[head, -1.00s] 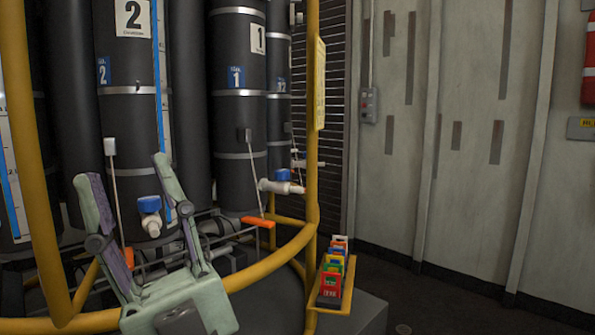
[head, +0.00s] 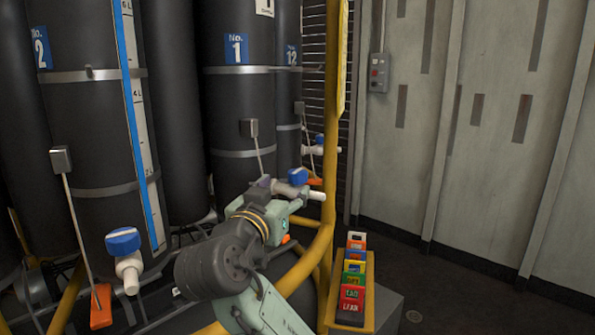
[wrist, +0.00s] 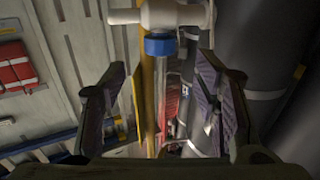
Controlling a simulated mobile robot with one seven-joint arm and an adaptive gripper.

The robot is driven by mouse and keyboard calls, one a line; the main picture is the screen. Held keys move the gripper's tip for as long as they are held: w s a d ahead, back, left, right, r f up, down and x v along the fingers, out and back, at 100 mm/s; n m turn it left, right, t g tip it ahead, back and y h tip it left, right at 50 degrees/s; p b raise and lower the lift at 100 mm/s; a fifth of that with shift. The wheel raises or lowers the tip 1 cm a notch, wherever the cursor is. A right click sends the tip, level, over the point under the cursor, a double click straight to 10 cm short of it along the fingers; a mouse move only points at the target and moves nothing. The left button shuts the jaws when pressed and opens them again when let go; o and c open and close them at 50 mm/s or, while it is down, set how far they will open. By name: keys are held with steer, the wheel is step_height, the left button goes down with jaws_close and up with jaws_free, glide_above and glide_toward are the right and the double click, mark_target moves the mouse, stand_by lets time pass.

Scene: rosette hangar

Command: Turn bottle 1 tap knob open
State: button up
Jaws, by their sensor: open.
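Bottle 1 (head: 238,95) is a dark cylinder with a blue "No. 1" label. Its white tap (head: 316,195) has a blue knob (head: 298,176) in the head view. In the wrist view the tap body (wrist: 155,16) crosses the top, with the blue knob (wrist: 159,45) below it. My gripper (wrist: 161,70) is open, one finger on each side of the picture. The knob lies between the fingers' lines, near the tips, with gaps on both sides. In the head view my wrist mostly hides the fingers, beside the tap on its left.
A yellow rail post (head: 329,150) stands close to the right of the tap. Bottle 2 (head: 80,120) has its own blue-knobbed tap (head: 124,243) at left. A rack of coloured tags (head: 352,290) stands at lower right. Floor beyond is clear.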

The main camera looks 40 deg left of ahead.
mark_target(295, 177)
steer(key=p+x, duration=0.2)
steer(key=x, duration=0.6)
steer(key=shift+w+r, duration=0.1)
steer(key=shift+w, duration=0.2)
steer(key=shift+w+a, duration=0.35)
steer(key=shift+w, duration=0.3)
steer(key=shift+c, duration=0.2)
steer(key=c, duration=1.1)
steer(key=shift+c, duration=0.2)
